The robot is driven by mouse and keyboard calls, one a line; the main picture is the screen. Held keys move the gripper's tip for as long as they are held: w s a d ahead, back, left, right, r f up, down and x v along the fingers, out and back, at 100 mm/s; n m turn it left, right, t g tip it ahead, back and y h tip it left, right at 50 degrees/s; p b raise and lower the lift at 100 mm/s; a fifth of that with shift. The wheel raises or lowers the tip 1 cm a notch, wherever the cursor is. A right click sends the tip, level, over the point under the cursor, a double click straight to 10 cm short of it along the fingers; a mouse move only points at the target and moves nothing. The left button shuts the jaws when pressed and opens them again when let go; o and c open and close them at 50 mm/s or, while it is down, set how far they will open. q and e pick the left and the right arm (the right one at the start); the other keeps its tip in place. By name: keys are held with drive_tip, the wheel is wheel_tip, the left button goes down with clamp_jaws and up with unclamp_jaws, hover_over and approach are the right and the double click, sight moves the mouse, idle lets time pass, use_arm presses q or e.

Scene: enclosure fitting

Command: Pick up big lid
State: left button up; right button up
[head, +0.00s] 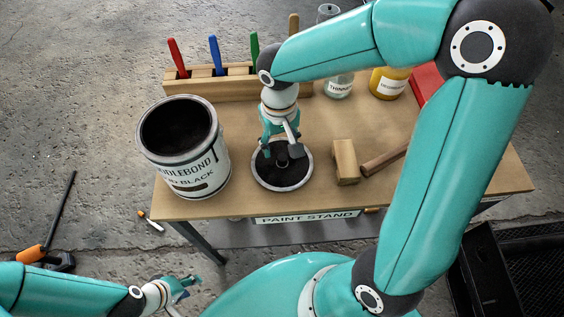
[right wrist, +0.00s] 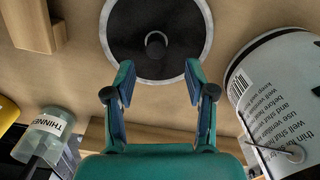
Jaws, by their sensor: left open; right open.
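The big lid (head: 270,182) is a round black disc with a pale rim and a small knob in its middle, lying on the paint stand. It also shows in the right wrist view (right wrist: 180,60), where the knob stands beyond and between my fingertips. My right gripper (head: 280,150) is open and points down over the lid. It also shows in the right wrist view (right wrist: 157,85), with nothing between its fingers. The big paint can (head: 213,165) stands open at the left of the lid, dark inside. My left gripper (head: 188,285) is open and empty, low in front of the stand.
A wooden rack (head: 205,87) with brushes stands at the back. A wooden block (head: 345,160) and a mallet-like handle (head: 384,158) lie right of the lid. A thinner jar (head: 338,86) and a yellow tin (head: 388,84) stand behind. The table's front edge is close to the lid.

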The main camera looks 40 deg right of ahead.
sight(282, 157)
drive_tip(key=shift+s+d+f, duration=0.1)
drive_tip(key=shift+f, duration=1.25)
drive_tip(key=shift+d+f, duration=0.1)
drive_tip(key=shift+f, duration=1.2)
clamp_jaws()
